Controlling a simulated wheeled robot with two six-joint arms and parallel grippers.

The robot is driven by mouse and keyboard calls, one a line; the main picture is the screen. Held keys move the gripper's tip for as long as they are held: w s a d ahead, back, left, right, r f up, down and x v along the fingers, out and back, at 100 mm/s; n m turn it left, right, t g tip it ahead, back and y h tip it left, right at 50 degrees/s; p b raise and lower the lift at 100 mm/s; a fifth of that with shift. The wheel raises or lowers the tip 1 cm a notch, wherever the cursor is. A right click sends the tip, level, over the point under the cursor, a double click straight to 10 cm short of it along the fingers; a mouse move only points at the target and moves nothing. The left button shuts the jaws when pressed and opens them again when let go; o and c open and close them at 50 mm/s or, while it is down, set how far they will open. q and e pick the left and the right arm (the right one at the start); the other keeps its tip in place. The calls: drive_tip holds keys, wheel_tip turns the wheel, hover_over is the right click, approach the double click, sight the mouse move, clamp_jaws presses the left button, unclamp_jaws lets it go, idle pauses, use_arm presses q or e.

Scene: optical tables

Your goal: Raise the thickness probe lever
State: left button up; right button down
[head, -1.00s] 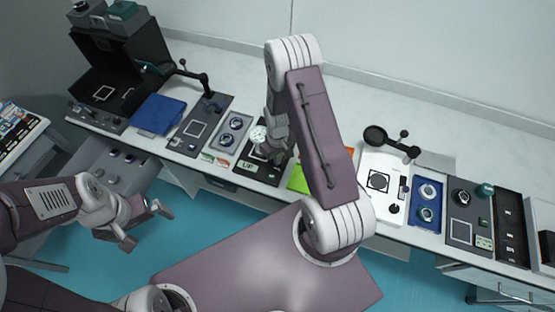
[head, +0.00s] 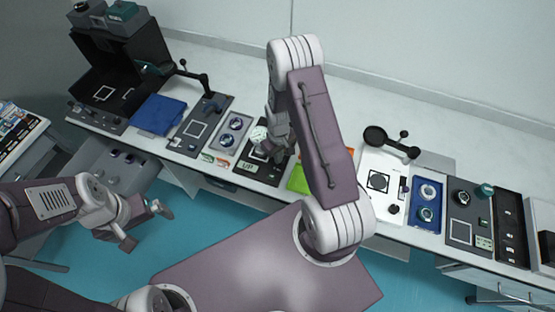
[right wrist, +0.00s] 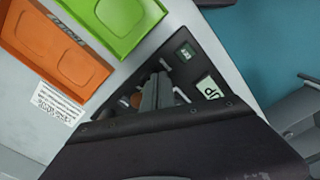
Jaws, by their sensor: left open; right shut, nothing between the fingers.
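The thickness probe stands on a dark base (head: 243,176) at the middle of the long table, with a round pale dial (head: 258,135) above it. A pale green label reading "UP" lies on the base's front; it also shows in the right wrist view (right wrist: 209,88). My right gripper (head: 277,158) is down at the probe, right beside the dial, and hides part of it. In the right wrist view its fingers (right wrist: 156,92) are shut over the base, close to small pale metal parts. I cannot tell which part is the lever or whether the fingers touch it. My left gripper (head: 147,226) is open and empty, away from the table.
Green (right wrist: 125,20) and orange (right wrist: 55,45) trays lie beside the base. A grey panel with round parts (head: 232,130) is to its left. A white plate (head: 380,188) and a blue tray (head: 428,205) stand to the right. The table's back strip is clear.

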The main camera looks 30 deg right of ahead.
wheel_tip(320, 180, up, 7)
drive_tip(key=p, duration=0.5)
drive_tip(key=shift+s+a, duration=0.4)
drive_tip(key=shift+a, duration=0.05)
drive_tip(key=shift+f, duration=0.1)
drive_tip(key=w+a+r+n+t+b, duration=0.1)
drive_tip(key=w+a+r+t+b, duration=0.25)
drive_tip(key=r+b, duration=0.25)
drive_tip(key=s+a+r+m+g+b, duration=0.1)
drive_tip(key=s, duration=0.5)
drive_tip(key=s+a+r+m+g+b, duration=0.1)
drive_tip(key=s+a+r+m, duration=0.1)
drive_tip(key=s, duration=0.5)
drive_tip(key=shift+s, duration=0.2)
